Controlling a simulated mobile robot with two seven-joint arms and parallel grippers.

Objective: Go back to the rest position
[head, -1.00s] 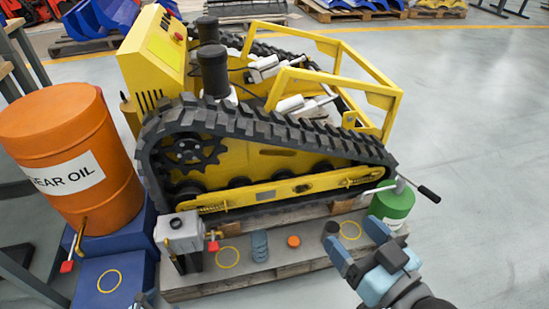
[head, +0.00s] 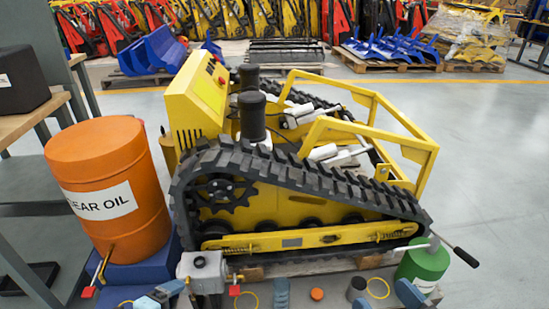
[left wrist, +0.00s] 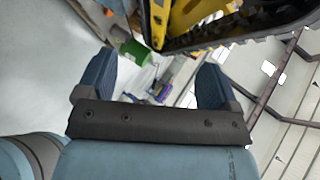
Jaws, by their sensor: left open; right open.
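My right gripper (head: 384,299) is at the bottom edge of the head view, its blue fingers apart and nothing between them. It is near a green canister (head: 424,262) and a dark grey cup (head: 357,288). My left gripper (head: 162,293) shows partly at the bottom left, just left of a grey metal box with a tap (head: 203,273). In the left wrist view the left gripper (left wrist: 153,82) is open, with no object between its fingers. The lower parts of both arms are cut off in the head view.
A yellow tracked carrier (head: 290,222) stands on a wooden pallet. An orange drum (head: 108,185) rests on a blue stand at left, beside a workbench (head: 30,122). A blue ribbed cylinder (head: 281,292) and an orange cap (head: 317,294) lie in front. Open floor (head: 490,160) is at right.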

